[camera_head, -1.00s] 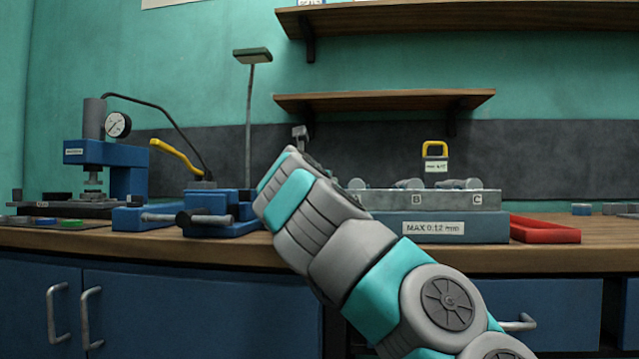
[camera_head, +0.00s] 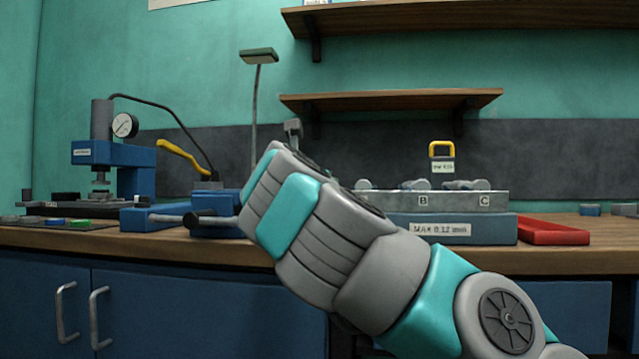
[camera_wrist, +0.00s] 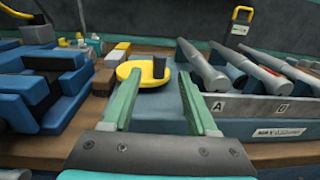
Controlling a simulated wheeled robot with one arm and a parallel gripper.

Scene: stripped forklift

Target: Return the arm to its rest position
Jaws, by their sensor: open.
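My gripper (camera_wrist: 158,105) shows in the wrist view with its two green fingers spread apart and nothing between them. It is over the workbench, between a blue vise on the left and a grey block with labelled slots on the right. Beyond the fingertips is a round yellow piece (camera_wrist: 140,74) with a dark cylinder (camera_wrist: 159,66) at it; whether they touch the fingers I cannot tell. In the head view my arm (camera_head: 330,235) crosses the middle of the picture and hides the gripper's fingers.
The blue vise (camera_head: 215,228) is left of my arm. The slotted block (camera_head: 470,200), holding several metal pins, stands on a blue base (camera_head: 385,225) marked MAX 0.12 mm. A red tray (camera_head: 553,231) lies to the right. A press (camera_head: 130,165) stands far left. A shelf (camera_head: 390,99) is above.

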